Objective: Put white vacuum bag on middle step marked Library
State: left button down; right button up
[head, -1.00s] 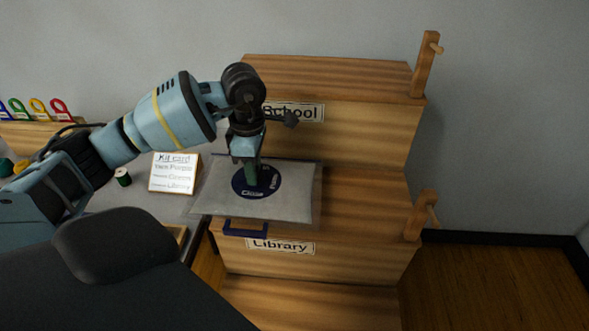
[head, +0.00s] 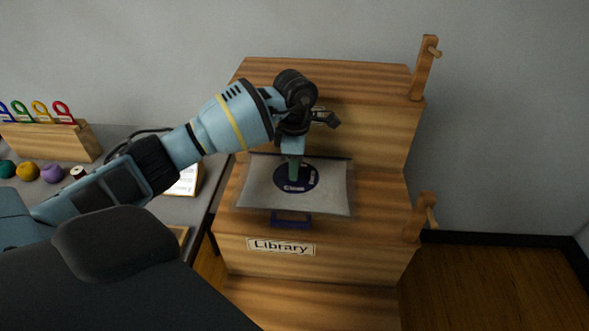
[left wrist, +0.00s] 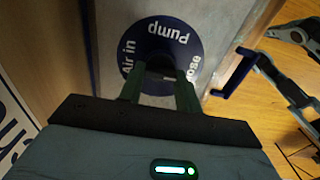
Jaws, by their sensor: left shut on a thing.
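The white vacuum bag (head: 330,190) is a flat pale bag with a round dark blue valve patch (head: 310,172) and a blue clip or handle (head: 291,220) at its front edge. My left gripper (head: 293,176) is shut on the bag at the blue patch, coming from above. In the left wrist view the fingers (left wrist: 160,88) meet at the patch. The bag is over the middle wooden step (head: 385,195), whose front bears the Library label (head: 281,246). I cannot tell whether the bag touches the step. My right gripper is not in the head view.
The top step (head: 330,75) rises behind the arm. Wooden posts with pegs (head: 422,215) stand at the stair's right side. A grey table (head: 120,190) at left holds a card (head: 187,182), yarn balls (head: 27,171) and a wooden rack (head: 50,141). The bottom step (head: 310,300) is clear.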

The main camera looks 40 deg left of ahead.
pick_arm(q)
jog(key=shift+f, duration=0.95)
jog(key=shift+f, duration=0.15)
jog(key=c, duration=1)
grip_release()
notch_tip(320, 180, up, 12)
